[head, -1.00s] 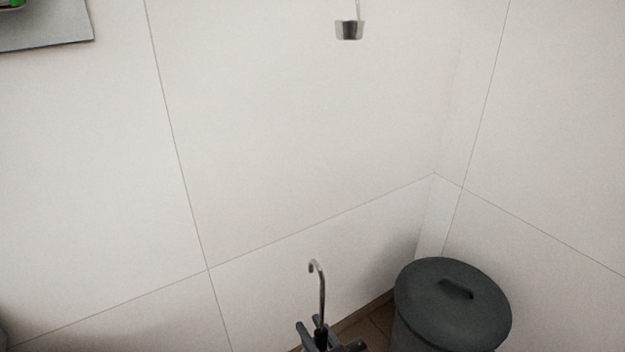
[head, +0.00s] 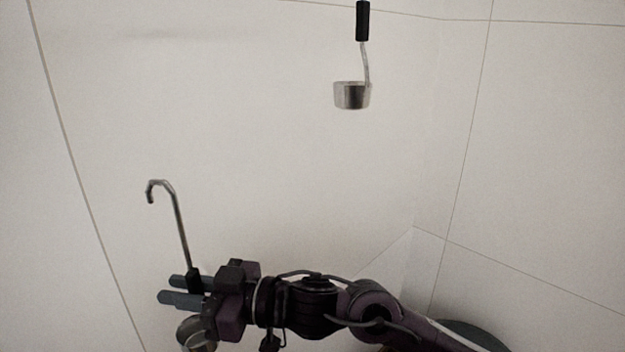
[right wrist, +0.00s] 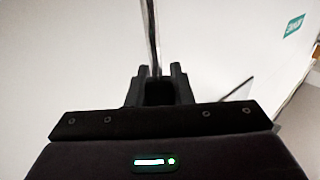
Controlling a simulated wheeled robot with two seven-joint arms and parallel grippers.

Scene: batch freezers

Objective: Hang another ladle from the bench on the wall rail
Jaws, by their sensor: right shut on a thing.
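My right gripper (head: 183,290) is shut on the black handle of a ladle (head: 180,225), low at the left in the head view. The ladle's metal rod rises from the jaws, leans a little left and ends in a hook at the top. Its metal bowl shows just below the gripper. In the right wrist view the rod (right wrist: 152,40) stands up from between the fingers (right wrist: 158,85). Another ladle (head: 352,95) hangs by the wall at the upper middle, black handle up and bowl down. The rail and that ladle's hook are above the picture. My left gripper is not in view.
The dark lidded bin (head: 470,338) stands in the corner at the lower right, mostly behind my right arm. The pale wall between the held ladle and the hanging one is bare. A green sign (right wrist: 293,26) shows in the right wrist view.

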